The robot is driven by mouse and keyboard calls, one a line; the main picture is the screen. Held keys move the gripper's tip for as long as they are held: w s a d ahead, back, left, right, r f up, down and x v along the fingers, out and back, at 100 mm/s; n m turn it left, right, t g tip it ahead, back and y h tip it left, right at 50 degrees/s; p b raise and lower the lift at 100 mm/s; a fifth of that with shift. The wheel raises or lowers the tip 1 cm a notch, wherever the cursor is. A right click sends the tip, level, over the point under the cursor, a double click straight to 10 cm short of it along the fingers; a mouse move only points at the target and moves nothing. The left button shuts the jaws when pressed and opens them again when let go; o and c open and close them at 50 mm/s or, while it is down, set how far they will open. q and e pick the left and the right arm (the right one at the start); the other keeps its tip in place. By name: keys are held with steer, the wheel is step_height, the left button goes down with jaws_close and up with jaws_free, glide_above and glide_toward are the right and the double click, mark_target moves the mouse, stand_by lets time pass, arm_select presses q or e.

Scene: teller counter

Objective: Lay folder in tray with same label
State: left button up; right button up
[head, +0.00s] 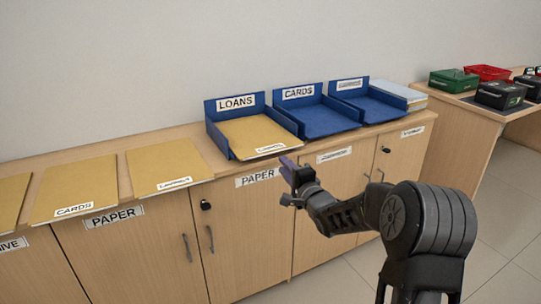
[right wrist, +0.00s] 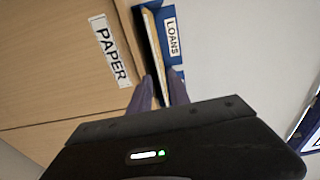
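A tan folder (head: 245,132) lies in the blue LOANS tray (head: 216,136), its front edge near the tray's open front. Its white label is too small to read surely. My right gripper (head: 289,166) is at the front right corner of this folder. In the right wrist view its two purple fingers (right wrist: 160,82) stand apart, one on each side of the folder's edge (right wrist: 153,42); contact cannot be told. The blue CARDS tray (head: 325,121) and a third blue tray (head: 372,108), label unreadable, stand to the right. My left gripper is not in view.
A CARDS folder (head: 76,188), another tan folder (head: 168,166) and a partly cut-off one (head: 10,200) lie on the wooden counter at left. A pale stack (head: 400,92) sits beyond the trays. Green (head: 453,79) and red (head: 487,72) bins stand on a desk at right.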

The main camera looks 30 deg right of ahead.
mark_target(271, 152)
steer(key=shift+w+f, duration=0.1)
stand_by(0.3)
steer(key=w, duration=0.9)
steer(key=shift+w+d+p, duration=0.35)
steer(key=shift+w, duration=0.05)
jaws_close()
stand_by(1.1)
step_height(271, 152, up, 3)
steer(key=shift+f+p, duration=0.2)
steer(key=shift+p, duration=0.6)
